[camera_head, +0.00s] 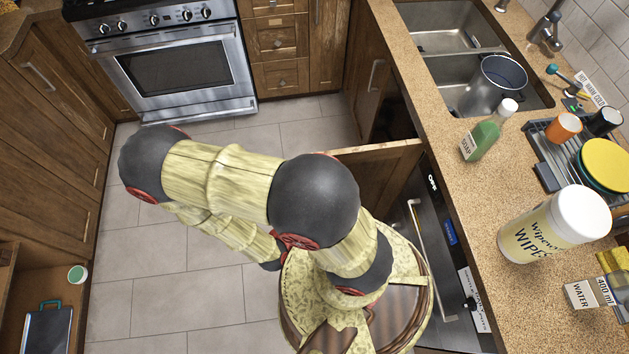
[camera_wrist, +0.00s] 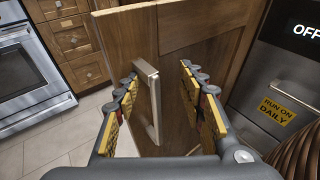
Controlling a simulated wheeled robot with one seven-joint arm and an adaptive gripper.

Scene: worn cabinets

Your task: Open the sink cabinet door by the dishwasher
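The sink cabinet door beside the dishwasher stands swung out into the aisle; its top edge (camera_head: 378,150) shows in the head view, and its wooden face (camera_wrist: 195,35) fills the middle of the wrist view. A dark opening (camera_head: 397,108) shows under the sink. The door's pale bar handle (camera_wrist: 152,100) appears between the two fingers of my gripper (camera_wrist: 161,72), which are spread apart. Whether a finger touches the handle is unclear. In the head view my arm hides the gripper and the handle. The dishwasher (camera_head: 430,210) is shut, right of the door.
The other sink cabinet door (camera_head: 372,80) looks shut. The oven (camera_head: 175,65) and drawers (camera_head: 278,40) are at the back. Tiled floor (camera_head: 130,240) is clear to the left. An open lower cabinet (camera_head: 45,290) is at the lower left. The counter (camera_head: 440,110) borders the right side.

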